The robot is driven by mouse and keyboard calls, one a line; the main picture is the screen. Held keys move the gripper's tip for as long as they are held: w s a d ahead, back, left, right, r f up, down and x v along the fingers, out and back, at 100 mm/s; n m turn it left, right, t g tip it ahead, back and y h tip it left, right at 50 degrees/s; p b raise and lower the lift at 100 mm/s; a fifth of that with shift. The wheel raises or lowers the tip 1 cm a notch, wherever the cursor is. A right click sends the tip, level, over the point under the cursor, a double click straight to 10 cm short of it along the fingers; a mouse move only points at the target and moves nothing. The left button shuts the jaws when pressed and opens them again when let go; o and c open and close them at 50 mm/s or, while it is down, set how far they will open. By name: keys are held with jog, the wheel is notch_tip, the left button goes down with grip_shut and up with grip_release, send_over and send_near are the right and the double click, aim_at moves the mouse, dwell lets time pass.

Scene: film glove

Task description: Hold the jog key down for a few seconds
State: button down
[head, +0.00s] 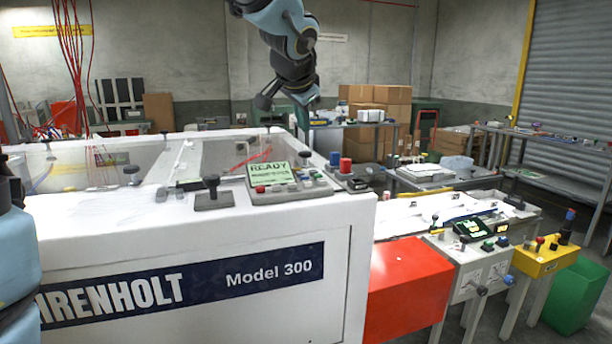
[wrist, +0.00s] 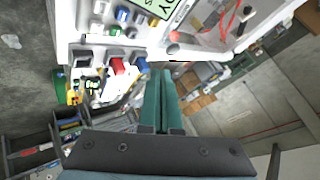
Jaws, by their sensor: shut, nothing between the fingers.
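The control panel (head: 290,187) with a lit READY display (head: 269,173) sits on top of the white machine, with a row of small coloured keys along its front. In the wrist view, blue keys (wrist: 122,15) and a green key (wrist: 115,31) show at the top; I cannot read which one is the jog key. My gripper (head: 304,101) hangs in the air above and behind the panel in the head view. In the wrist view its teal fingers (wrist: 160,76) are together, empty, and apart from the keys.
A side box on the machine carries a larger red button (head: 346,165) and a blue button (head: 335,158). A red cabinet (head: 405,285) and yellow box (head: 541,258) are at right. Air above the panel is clear.

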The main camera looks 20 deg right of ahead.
aim_at(304, 179)
jog(key=shift+f, duration=0.1)
notch_tip(304, 179, down, 9)
jog(key=b, duration=0.7)
jog(key=shift+b, duration=0.4)
dwell(1.5)
jog(key=shift+f+b, duration=0.3)
jog(key=shift+b, duration=0.2)
